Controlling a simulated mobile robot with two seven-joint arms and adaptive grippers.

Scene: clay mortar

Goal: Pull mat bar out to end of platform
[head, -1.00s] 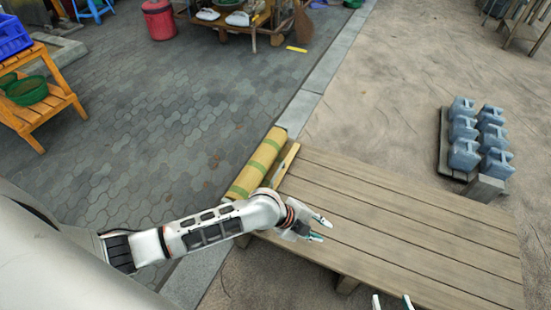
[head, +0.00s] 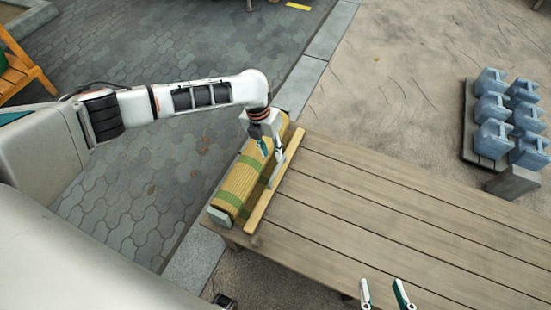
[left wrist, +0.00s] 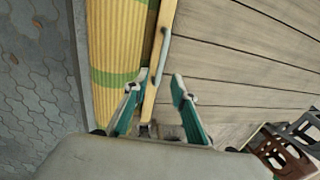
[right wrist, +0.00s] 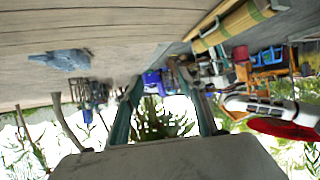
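The rolled straw mat (head: 238,186) with green bands lies along the left end of the slatted wooden platform (head: 390,215). The pale wooden mat bar (head: 262,208) lies beside the roll, on its platform side. My left gripper (head: 272,160) is over the bar's far half. In the left wrist view its fingers (left wrist: 160,80) are open, one on each side of the bar (left wrist: 149,100), near a thin grey handle (left wrist: 161,55). I cannot tell whether they touch it. My right gripper (head: 382,285) is open and empty over the platform's near edge.
Grey-blue jugs (head: 493,138) stand on a pallet beyond the platform at the right, near a short wooden block (head: 513,183). An orange wooden rack (head: 22,72) is at the far left. The platform's planks are clear right of the bar.

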